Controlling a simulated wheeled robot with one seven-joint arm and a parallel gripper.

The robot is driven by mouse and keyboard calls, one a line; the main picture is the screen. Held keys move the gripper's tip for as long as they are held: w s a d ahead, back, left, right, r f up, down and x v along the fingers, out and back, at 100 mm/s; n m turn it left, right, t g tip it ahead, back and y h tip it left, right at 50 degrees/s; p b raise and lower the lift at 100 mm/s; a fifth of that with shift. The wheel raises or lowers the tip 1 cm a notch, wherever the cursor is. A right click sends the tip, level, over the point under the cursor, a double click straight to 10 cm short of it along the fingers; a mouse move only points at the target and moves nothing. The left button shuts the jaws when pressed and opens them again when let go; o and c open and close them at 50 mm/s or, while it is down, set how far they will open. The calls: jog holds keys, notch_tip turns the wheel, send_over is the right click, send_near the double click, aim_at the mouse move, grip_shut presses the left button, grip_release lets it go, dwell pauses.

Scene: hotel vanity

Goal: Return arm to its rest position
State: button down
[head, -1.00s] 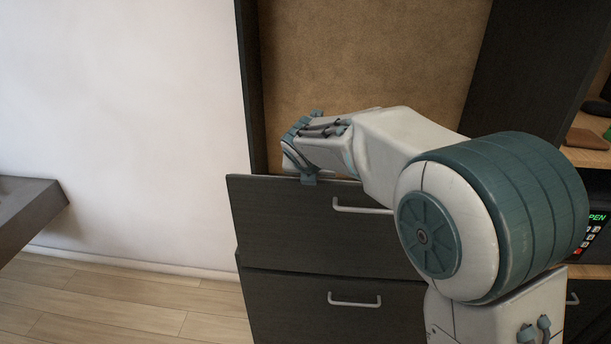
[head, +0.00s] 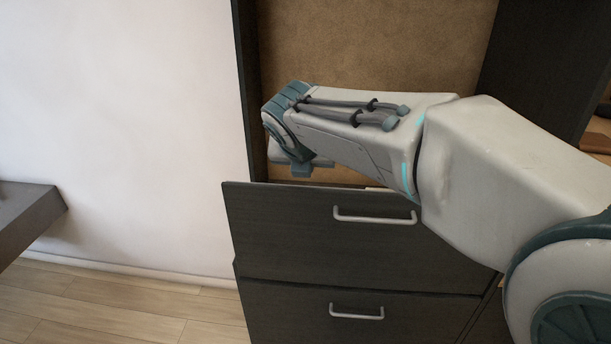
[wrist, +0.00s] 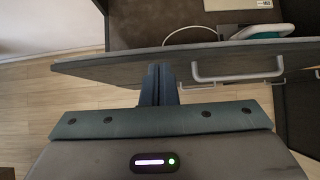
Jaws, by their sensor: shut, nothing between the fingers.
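My arm reaches in from the right in the head view, with my gripper (head: 303,170) at its far end, just above the top edge of the upper drawer (head: 290,225). In the wrist view my gripper (wrist: 160,84) shows its fingers together, with nothing between them. The fingers lie close to the drawer front (wrist: 120,70) and its handle (wrist: 238,78); I cannot tell whether they touch the front. The upper drawer front stands out from the cabinet. Much of the gripper is hidden behind the wrist in the head view.
A lower drawer (head: 290,312) is below. A white-and-teal object (wrist: 266,31) and a pale cable lie beyond the drawer front in the wrist view. A dark shelf (head: 25,215) juts in at the left. Open wooden floor (head: 120,308) lies between.

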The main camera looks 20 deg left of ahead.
jog(key=s+d+f+m+g+h+b, duration=0.1)
jog(key=s+d+f+m, duration=0.1)
jog(key=d+m, duration=0.85)
jog(key=s+d+f+m+g+h+b, duration=0.1)
jog(key=s+d+f+m, duration=0.1)
jog(key=d+m, duration=0.85)
jog(key=s+d+f+m+g, duration=0.1)
jog(key=s+d+f+m, duration=0.3)
jog(key=s+d+m, duration=0.3)
jog(key=s+d+f+m, duration=0.5)
jog(key=d+m, duration=0.4)
jog(key=m, duration=0.2)
jog(key=shift+s+g+b, duration=0.35)
jog(key=shift+s+g, duration=0.05)
jog(key=shift+s, duration=0.5)
